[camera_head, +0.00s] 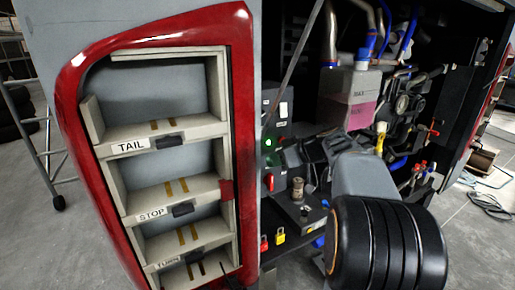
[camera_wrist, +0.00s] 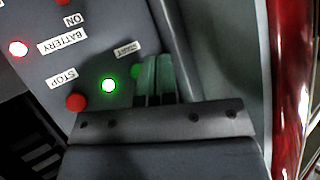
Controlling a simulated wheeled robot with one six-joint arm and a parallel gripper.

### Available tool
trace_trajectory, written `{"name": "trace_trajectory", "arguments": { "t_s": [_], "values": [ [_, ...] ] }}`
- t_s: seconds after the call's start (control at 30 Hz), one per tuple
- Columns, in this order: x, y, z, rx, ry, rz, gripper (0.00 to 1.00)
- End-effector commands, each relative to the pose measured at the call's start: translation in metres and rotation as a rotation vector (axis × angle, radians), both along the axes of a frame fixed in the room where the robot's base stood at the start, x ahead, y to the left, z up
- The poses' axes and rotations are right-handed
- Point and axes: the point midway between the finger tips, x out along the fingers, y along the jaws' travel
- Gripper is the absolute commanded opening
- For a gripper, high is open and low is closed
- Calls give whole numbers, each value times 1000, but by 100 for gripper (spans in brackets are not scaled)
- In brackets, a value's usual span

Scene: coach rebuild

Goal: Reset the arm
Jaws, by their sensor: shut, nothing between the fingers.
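My gripper (camera_wrist: 158,80) shows in the wrist view with its two fingers together and nothing between them. The fingertips are tinted green and lie in front of a dark control panel (camera_wrist: 100,25). They partly cover a green button (camera_wrist: 136,72) beside a small label. I cannot tell whether they touch it. A lit green button (camera_wrist: 109,85) is just left of the fingers. In the head view the panel (camera_head: 270,105) stands right of the red-framed rack, and dark arm parts crowd in front of it.
The wrist view also shows a red STOP button (camera_wrist: 75,102) and a lit lamp (camera_wrist: 18,48) near the BATTERY label. The red-framed rack (camera_head: 68,105) has shelves labelled TAIL, STOP and TURN. A pink-filled reservoir (camera_head: 348,100), hoses and gauges crowd the bay. Open floor (camera_head: 470,240) lies at right.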

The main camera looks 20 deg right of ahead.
Motion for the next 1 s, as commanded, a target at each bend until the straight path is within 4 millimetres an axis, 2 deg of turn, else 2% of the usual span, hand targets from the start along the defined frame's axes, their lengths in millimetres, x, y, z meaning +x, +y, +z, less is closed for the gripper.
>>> {"name": "trace_trajectory", "arguments": {
  "t_s": [0.37,0.47,0.57,0.6,0.73,0.8,0.9,1.0],
  "values": [
    [1,-1,-1,51,54,-51,0],
    [-3,-8,-23,102,215,-164,0],
    [-27,-11,-67,126,468,-337,0],
    [-41,-5,-81,113,563,-405,0],
    [-95,28,-121,-7,791,-604,0],
    [-127,47,-135,-110,836,-681,0],
    [-163,67,-147,-250,816,-719,0],
    [-186,83,-151,-363,757,-671,0]
  ]
}}
